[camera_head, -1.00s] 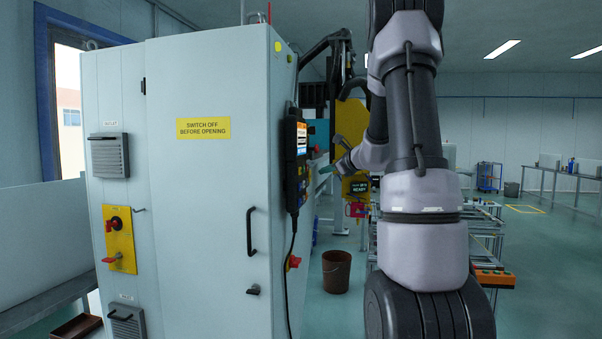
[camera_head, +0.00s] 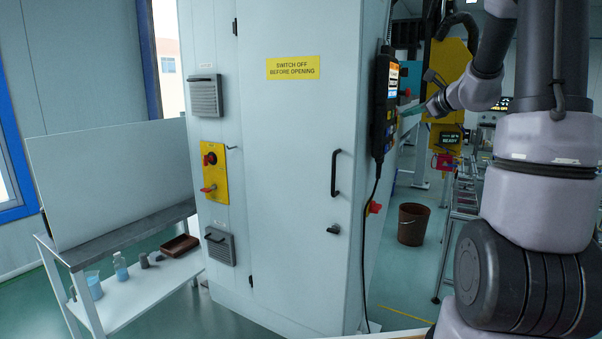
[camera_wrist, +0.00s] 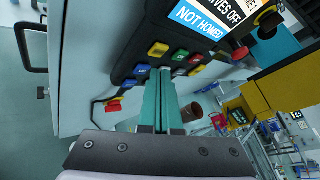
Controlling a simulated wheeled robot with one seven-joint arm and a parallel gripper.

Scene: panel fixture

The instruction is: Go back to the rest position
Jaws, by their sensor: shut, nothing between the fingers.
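My gripper shows in the wrist view (camera_wrist: 164,90) as two teal fingers lying together, with nothing between them. In the head view my gripper (camera_head: 413,110) is partly hidden by the pendant, just to its right. The black control pendant (camera_head: 384,95) hangs on the cabinet's right side. In the wrist view the pendant (camera_wrist: 150,33) has coloured buttons and a screen reading "NOT HOMED". The fingertips overlap its lower button row there; I cannot tell whether they touch it.
A tall pale cabinet (camera_head: 290,150) with a black door handle (camera_head: 335,173) fills the middle. A bench (camera_head: 130,238) stands at left. A brown bucket (camera_head: 412,225) is on the floor at right. A yellow machine part (camera_head: 450,65) stands behind my arm.

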